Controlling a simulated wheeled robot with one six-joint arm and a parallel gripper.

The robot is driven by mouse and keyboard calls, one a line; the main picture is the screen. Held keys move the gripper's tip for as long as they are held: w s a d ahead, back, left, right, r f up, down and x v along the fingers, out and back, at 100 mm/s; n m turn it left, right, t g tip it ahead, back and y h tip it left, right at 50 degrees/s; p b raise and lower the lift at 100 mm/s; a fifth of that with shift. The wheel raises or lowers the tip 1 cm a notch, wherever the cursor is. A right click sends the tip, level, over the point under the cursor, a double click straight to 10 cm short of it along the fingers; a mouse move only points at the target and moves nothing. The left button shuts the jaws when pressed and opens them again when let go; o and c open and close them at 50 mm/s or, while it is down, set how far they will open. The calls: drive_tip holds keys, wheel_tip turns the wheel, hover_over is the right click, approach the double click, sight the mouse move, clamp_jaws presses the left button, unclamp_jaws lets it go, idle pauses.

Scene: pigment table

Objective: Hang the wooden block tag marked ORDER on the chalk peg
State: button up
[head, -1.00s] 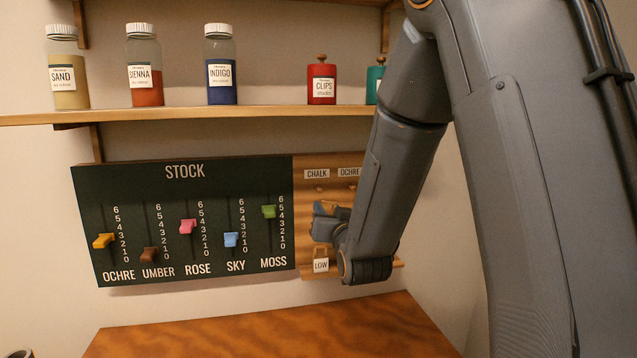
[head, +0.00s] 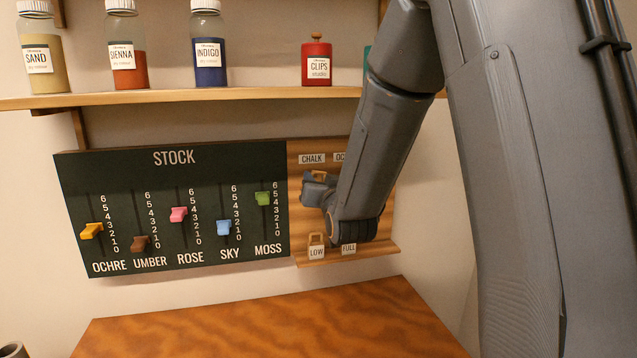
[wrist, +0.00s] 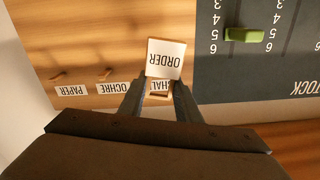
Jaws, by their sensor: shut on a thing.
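The wooden tag marked ORDER (wrist: 165,58) is upside down in the wrist view, between the fingertips of my gripper (wrist: 158,90). My gripper (head: 318,188) is shut on it, just below the CHALK label (head: 312,158) in the head view. A small wooden loop (head: 320,174) shows just above my gripper, under that label. The CHALK label (wrist: 160,86) is partly covered by the tag and fingers in the wrist view. The chalk peg itself is hidden, so I cannot tell whether the loop is around it.
The OCHRE peg (wrist: 104,75) and PAPER peg (wrist: 58,77) look bare. The LOW tag (head: 316,252) and FULL tag (head: 348,249) stand on the ledge below. The STOCK board (head: 215,172) with coloured sliders is left of the peg board. A shelf (head: 150,98) with jars runs above.

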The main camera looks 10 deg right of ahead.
sight(315, 175)
drive_tip(key=shift+w+f, duration=0.15)
drive_tip(key=shift+w, duration=1.05)
drive_tip(key=shift+w+f, duration=0.1)
drive_tip(key=shift+w, duration=1.1)
drive_tip(key=shift+w+b, duration=0.15)
drive_tip(key=shift+b, duration=0.5)
drive_tip(key=shift+b, duration=0.4)
drive_tip(key=shift+f, duration=0.1)
drive_tip(key=o, duration=1)
drive_tip(key=shift+c, duration=0.2)
drive_tip(key=shift+o, duration=0.7)
drive_tip(key=shift+a, duration=0.15)
drive_tip(key=shift+f, duration=0.1)
drive_tip(key=shift+s+d, duration=0.2)
drive_tip(key=shift+d, duration=0.1)
